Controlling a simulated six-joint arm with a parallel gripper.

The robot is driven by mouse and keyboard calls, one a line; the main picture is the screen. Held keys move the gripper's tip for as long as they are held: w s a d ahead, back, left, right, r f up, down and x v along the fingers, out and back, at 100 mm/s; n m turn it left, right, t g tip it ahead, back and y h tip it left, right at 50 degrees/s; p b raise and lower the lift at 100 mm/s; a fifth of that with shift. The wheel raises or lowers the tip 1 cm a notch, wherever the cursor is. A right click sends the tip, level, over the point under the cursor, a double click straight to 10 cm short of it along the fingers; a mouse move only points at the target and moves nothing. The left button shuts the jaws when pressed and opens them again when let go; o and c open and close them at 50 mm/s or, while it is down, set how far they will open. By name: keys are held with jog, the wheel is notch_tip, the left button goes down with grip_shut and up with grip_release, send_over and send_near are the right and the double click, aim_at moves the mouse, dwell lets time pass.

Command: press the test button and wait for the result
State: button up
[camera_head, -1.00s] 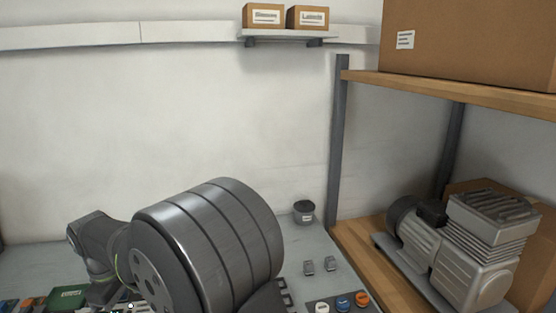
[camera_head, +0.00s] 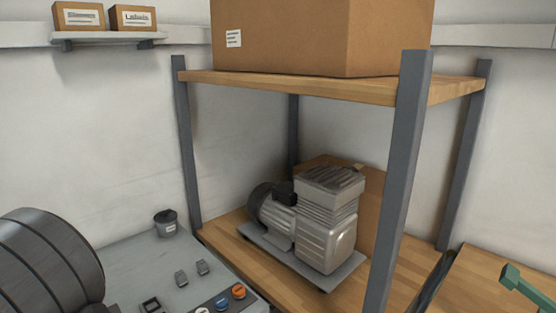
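A control panel (camera_head: 212,306) with round white, blue (camera_head: 222,304) and orange (camera_head: 238,291) buttons sits at the front edge of the grey bench, at the bottom of the picture. I cannot tell which one is the test button. A grey compressor (camera_head: 310,220) with a black-capped motor stands on a base plate on the lower wooden shelf, right of the bench. A large dark ribbed cylinder, which may be part of my arm, fills the lower left. My gripper's fingers are not in view.
The grey bench (camera_head: 130,262) carries a small dark-lidded pot (camera_head: 166,222) and two small grey blocks (camera_head: 192,273). Grey rack posts (camera_head: 400,190) frame the shelf. A large cardboard box (camera_head: 300,38) is above. A green object (camera_head: 522,287) is at right.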

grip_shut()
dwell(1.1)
